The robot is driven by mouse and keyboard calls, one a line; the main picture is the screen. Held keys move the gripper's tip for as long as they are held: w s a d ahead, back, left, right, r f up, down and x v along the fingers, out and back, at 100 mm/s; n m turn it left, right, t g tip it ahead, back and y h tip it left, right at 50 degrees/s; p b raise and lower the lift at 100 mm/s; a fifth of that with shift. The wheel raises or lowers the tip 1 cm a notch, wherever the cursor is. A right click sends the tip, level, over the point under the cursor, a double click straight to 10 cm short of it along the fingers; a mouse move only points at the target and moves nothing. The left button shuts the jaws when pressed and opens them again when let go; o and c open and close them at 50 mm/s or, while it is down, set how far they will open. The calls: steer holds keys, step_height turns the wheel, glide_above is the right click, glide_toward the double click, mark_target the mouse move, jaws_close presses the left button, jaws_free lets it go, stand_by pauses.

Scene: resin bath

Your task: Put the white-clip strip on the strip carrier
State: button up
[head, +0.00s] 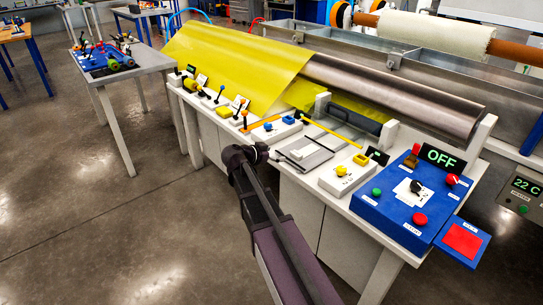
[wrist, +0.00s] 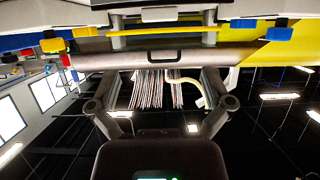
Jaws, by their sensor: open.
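My gripper (head: 246,157) is at the front edge of the bench in the head view, beside a flat grey plate (head: 318,160) with a small white piece (head: 297,154) on it. In the wrist view my gripper (wrist: 160,108) has its two fingers spread wide, with nothing held between them. A thin yellow bar (head: 326,131) lies behind the plate; a yellow bar also shows at the top of the wrist view (wrist: 165,32). I cannot tell for sure which piece is the white-clip strip or which is the strip carrier.
A blue control box (head: 408,200) with an OFF display stands at the bench's right. A yellow sheet (head: 235,60) and a metal roller (head: 395,95) lie behind. Small coloured knobs and levers line the bench's left. A side table (head: 118,65) holds tools.

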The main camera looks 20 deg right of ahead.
steer(key=s+a+f+n+g+y, duration=0.1)
steer(key=s+a+f+n+y, duration=0.2)
steer(key=s, duration=0.4)
steer(key=s+a+f+n+g+y, duration=0.2)
steer(key=s+a+f+n+y, duration=0.2)
steer(key=s+a+n+y, duration=0.1)
steer(key=s+a+f+n+g+y, duration=0.1)
steer(key=s+a+f+n+y, duration=0.3)
steer(key=s, duration=0.5)
steer(key=shift+s+a+f+n+g+y, duration=0.3)
steer(key=shift+s+a+n+y, duration=0.1)
steer(key=shift+a+n, duration=0.65)
